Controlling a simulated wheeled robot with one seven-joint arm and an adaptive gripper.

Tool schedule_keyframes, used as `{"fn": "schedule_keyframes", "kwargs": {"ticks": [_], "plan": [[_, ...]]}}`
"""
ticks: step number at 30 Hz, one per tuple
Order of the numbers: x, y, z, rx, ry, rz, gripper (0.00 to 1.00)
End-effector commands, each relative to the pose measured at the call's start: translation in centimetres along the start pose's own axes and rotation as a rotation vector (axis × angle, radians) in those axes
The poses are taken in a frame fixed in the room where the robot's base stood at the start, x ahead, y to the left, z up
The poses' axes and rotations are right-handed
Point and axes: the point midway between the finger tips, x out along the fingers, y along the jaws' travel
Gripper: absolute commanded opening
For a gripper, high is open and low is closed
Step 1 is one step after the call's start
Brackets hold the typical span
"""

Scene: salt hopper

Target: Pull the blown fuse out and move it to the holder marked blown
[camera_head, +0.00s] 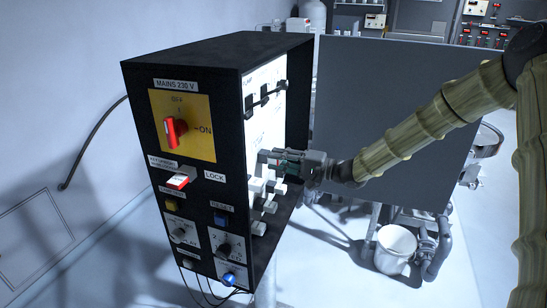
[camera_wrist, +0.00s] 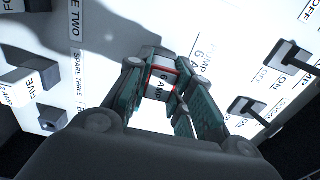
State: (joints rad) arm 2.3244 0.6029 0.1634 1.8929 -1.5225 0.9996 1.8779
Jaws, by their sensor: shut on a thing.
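My gripper (camera_head: 268,162) is inside the open side of the black cabinet, in front of its white panel. In the wrist view my gripper (camera_wrist: 160,82) is shut on a fuse (camera_wrist: 161,80), a pale block with red edges and an "AMP" label. I cannot tell whether the fuse is still seated or clear of the panel. Panel lettering reading "6 A" shows just beyond it. Labels "SPARE TWO" and "SPARE THREE" show to the left. No marking reading "blown" is legible in either view.
The cabinet (camera_head: 190,75) front carries a red mains switch (camera_head: 174,132), a lock tab and several knobs. Grey blocks (camera_wrist: 49,118) and dark-handled switches (camera_wrist: 290,58) stick out around my gripper. A grey board (camera_head: 390,100) stands behind my arm; a white bucket (camera_head: 396,250) is below.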

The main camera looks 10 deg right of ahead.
Motion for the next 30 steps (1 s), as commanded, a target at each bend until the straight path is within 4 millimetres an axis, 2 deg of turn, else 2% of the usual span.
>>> {"fn": "schedule_keyframes", "kwargs": {"ticks": [30], "plan": [[-2.6,-0.1,0.0,0.001,0.0,-0.001,0.0]]}}
